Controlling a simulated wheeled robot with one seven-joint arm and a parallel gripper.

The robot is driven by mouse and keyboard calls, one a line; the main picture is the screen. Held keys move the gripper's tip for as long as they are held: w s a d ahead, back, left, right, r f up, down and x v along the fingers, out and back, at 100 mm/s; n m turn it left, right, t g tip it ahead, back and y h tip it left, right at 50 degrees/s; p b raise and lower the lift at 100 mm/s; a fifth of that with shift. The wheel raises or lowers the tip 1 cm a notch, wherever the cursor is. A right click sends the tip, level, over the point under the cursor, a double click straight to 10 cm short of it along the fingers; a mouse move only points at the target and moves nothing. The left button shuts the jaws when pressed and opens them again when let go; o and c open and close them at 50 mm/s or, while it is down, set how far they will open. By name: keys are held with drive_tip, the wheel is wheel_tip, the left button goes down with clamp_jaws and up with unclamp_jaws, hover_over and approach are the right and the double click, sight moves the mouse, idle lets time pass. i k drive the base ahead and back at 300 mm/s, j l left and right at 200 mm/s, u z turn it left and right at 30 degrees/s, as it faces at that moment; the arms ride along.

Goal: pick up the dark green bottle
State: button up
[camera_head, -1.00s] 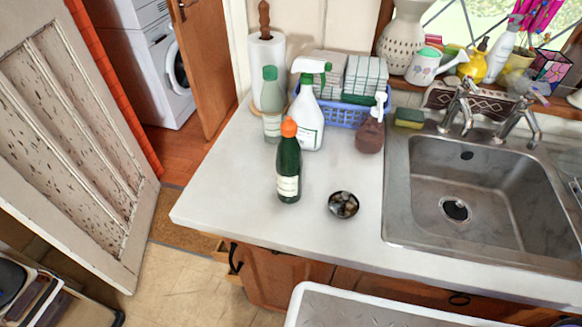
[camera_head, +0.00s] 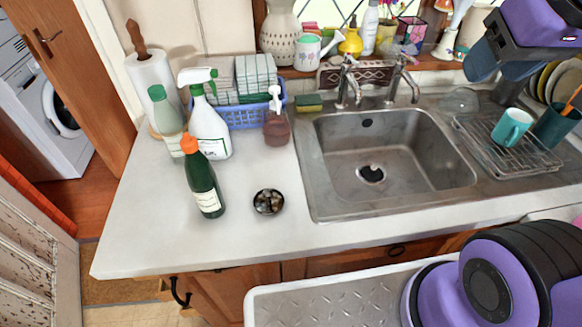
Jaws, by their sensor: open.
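The dark green bottle (camera_head: 204,183) has an orange cap and a pale label. It stands on the white counter near its front left, in front of the white spray bottle and left of a small dark bowl. My gripper (camera_head: 495,82) is at the upper right, partly cut off by the picture edge, above the sink's drainer side. It is open, with nothing visible between its fingers, and is far to the right of the bottle.
A white spray bottle (camera_head: 208,122) and a pale green bottle (camera_head: 165,116) stand close behind. A small bowl (camera_head: 268,202) is to the right. A brown soap dispenser (camera_head: 277,127) stands by the sink (camera_head: 395,165). The counter's front left is clear.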

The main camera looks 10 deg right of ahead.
sight(202, 181)
drive_tip(key=k+j+z, duration=0.2)
drive_tip(key=j, duration=0.4)
drive_tip(key=k+j+z, duration=0.15)
drive_tip(key=k+j, duration=0.3)
drive_tip(key=k+j+z, duration=0.2)
drive_tip(key=k+j, duration=0.15)
drive_tip(key=j, duration=0.2)
